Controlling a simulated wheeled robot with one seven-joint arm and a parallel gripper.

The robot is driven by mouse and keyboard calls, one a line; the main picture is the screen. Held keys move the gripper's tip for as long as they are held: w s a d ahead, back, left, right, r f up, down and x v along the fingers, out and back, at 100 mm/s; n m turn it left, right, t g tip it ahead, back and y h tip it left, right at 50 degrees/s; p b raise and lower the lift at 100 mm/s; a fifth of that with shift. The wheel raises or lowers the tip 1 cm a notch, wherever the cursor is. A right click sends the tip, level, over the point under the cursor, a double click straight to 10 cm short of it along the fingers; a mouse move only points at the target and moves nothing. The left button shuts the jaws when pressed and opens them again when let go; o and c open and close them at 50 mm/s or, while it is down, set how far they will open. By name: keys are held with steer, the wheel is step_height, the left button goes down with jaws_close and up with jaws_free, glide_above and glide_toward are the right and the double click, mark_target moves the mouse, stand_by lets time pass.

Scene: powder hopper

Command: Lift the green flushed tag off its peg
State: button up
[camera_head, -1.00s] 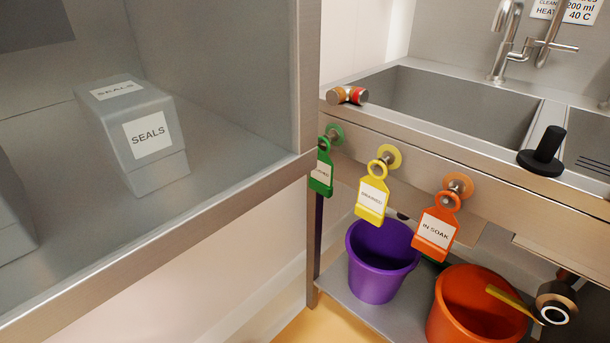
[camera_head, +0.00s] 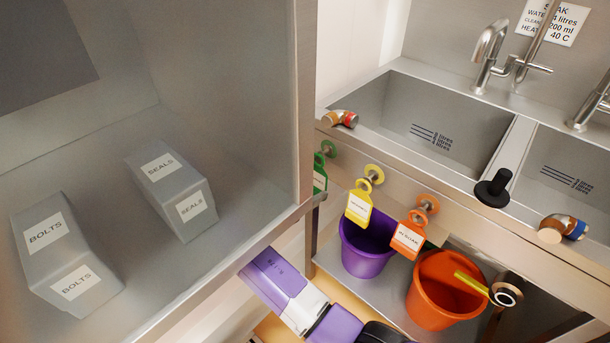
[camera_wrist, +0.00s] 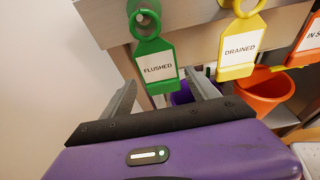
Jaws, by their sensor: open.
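The green flushed tag (camera_wrist: 156,62) hangs from its peg (camera_wrist: 143,20) on the sink front in the wrist view. In the head view the green tag (camera_head: 319,174) is partly hidden behind the shelf unit's edge. My gripper (camera_wrist: 160,88) is open and empty. Its two fingers point toward the tag, one on each side of the tag's lower part in the picture. I cannot tell how far short of the tag the fingertips are. In the head view my purple arm shows at the bottom, and the fingers are hidden.
The yellow drained tag (camera_head: 359,205) and orange in-soak tag (camera_head: 408,238) hang to the right. A purple bucket (camera_head: 366,252) and orange bucket (camera_head: 437,300) stand below. The shelf unit (camera_head: 304,100) with seals and bolts boxes is at left.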

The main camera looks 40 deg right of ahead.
mark_target(317, 176)
steer(key=shift+w+d+r, duration=0.1)
steer(key=shift+d+r, duration=0.05)
steer(key=shift+r, duration=0.35)
steer(key=shift+d, duration=0.25)
steer(key=shift+b+x, duration=0.7)
steer(key=shift+x, duration=2.85)
steer(key=shift+c, duration=0.2)
steer(key=c, duration=1.1)
steer(key=shift+r+p, duration=0.7)
steer(key=shift+p, duration=0.45)
steer(key=shift+a, duration=0.1)
steer(key=shift+s+a+p, duration=0.25)
steer(key=shift+a+p, duration=0.35)
steer(key=shift+a, duration=0.6)
steer(key=shift+s+a+p, duration=0.25)
steer(key=shift+a+p, duration=0.35)
steer(key=shift+a, duration=0.6)
steer(key=shift+s+a+p, duration=0.25)
steer(key=shift+a+p, duration=0.35)
steer(key=shift+a, duration=0.6)
